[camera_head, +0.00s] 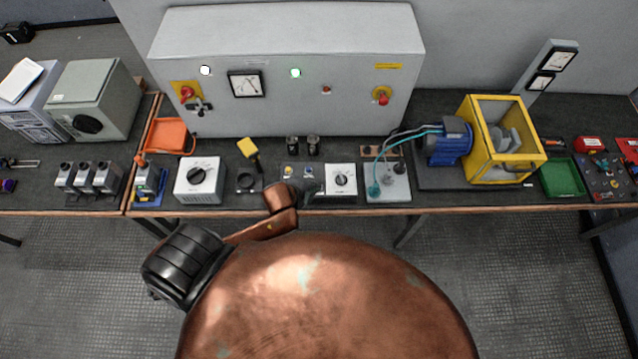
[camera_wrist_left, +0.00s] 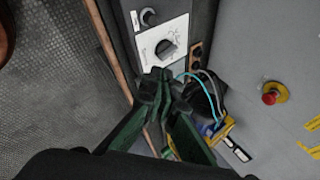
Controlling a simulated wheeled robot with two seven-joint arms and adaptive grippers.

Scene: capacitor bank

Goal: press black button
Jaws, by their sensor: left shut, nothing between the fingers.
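My left gripper (camera_head: 308,191) is over the front of the bench, close to the left side of the white dial box (camera_head: 341,179). In the left wrist view its dark fingers (camera_wrist_left: 163,86) are together with nothing between them, just below the white dial box (camera_wrist_left: 164,44). A small panel with yellow and blue buttons (camera_head: 298,171) lies just behind the gripper, partly hidden by it. A round black piece (camera_head: 245,181) sits on a dark plate further left. I cannot tell for sure which piece is the black button. My right gripper is not in view.
A grey cabinet (camera_head: 330,110) with red knobs stands behind the bench. A white box with a black knob (camera_head: 200,182) is to the left. A board with cables (camera_head: 387,185), a blue motor (camera_head: 449,142) and a yellow frame (camera_head: 500,140) are to the right.

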